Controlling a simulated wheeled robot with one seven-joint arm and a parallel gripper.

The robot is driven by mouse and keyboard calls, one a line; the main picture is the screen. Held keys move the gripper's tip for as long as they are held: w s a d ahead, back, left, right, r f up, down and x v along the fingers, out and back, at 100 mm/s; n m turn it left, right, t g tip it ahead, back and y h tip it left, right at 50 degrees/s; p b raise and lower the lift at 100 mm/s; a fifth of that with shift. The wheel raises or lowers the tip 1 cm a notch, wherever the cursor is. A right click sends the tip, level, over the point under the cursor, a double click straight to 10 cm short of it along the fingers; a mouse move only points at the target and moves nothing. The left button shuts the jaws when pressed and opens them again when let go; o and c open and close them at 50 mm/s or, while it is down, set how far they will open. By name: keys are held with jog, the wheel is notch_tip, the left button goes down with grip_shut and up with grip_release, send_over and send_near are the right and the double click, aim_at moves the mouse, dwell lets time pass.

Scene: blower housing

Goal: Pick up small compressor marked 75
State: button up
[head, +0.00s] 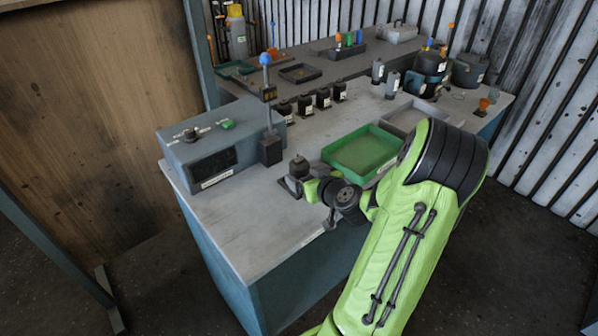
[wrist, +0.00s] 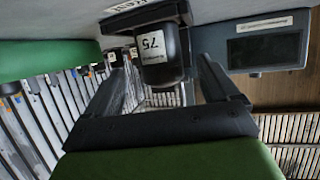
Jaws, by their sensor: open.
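The small compressor marked 75 is a dark rounded can with a white label. In the wrist view the compressor (wrist: 165,68) hangs upside down in the picture at top centre, between the two fingers of my gripper (wrist: 160,85). The fingers are apart, one on each side of it, and I see no clear contact. In the head view a small dark compressor (head: 299,166) stands on the bench left of the green tray, right by my gripper (head: 292,186). My wrist hides part of the gripper there.
A green tray (head: 362,151) lies just right of the gripper, with a grey tray (head: 414,117) beyond. A grey control box (head: 222,145) stands to the left. Several small black units (head: 305,105) line the bench behind. The bench's front left (head: 245,225) is clear.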

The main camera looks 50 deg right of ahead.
aim_at(304, 173)
jog(key=x, duration=0.5)
jog(key=shift+w+r, duration=0.1)
jog(key=shift+r, duration=0.1)
jog(key=shift+c, duration=0.3)
jog(key=shift+r, duration=0.1)
jog(key=c, duration=1.4)
